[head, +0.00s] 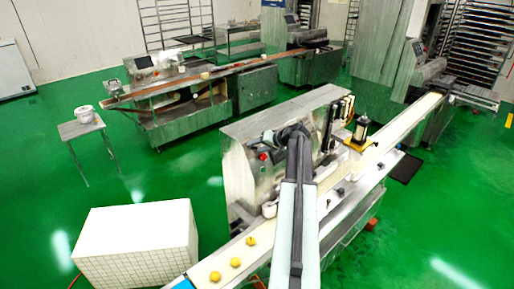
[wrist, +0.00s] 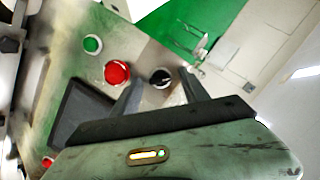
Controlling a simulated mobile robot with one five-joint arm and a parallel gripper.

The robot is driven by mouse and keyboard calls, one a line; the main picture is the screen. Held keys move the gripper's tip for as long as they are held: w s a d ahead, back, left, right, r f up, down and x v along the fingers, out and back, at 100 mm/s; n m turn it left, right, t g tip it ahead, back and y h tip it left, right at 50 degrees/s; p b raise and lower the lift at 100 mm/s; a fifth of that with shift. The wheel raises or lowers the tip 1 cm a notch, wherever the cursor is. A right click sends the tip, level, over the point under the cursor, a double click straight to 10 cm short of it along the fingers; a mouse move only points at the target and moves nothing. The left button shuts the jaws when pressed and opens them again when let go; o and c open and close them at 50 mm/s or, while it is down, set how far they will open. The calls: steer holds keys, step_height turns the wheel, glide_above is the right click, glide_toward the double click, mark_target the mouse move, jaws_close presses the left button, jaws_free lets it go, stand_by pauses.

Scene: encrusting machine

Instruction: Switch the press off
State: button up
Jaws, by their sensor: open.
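The press (head: 240,175) is the grey steel machine in the middle of the head view, beside a conveyor. Its control panel fills much of the wrist view. A black knob with a pale mark (wrist: 160,77), a red button (wrist: 117,73) and a green button (wrist: 92,44) sit in a row on it. My gripper (wrist: 158,88) is open in front of the panel, its fingertips on either side of the black knob. I cannot tell whether they touch it. In the head view my gripper (head: 287,136) is at the panel; my arm hides part of the machine.
A dark screen (wrist: 82,112) lies beside the buttons, with another red button (wrist: 47,162) near the lower left. The conveyor (head: 225,262) carries yellow dough pieces (head: 235,262). A white tiled block (head: 135,240) stands at lower left. Green floor (head: 170,175) is open on the left.

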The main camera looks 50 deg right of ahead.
steer(key=p+v, duration=0.4)
steer(key=v, duration=0.3)
steer(key=shift+s+r, duration=0.25)
steer(key=shift+s, duration=0.05)
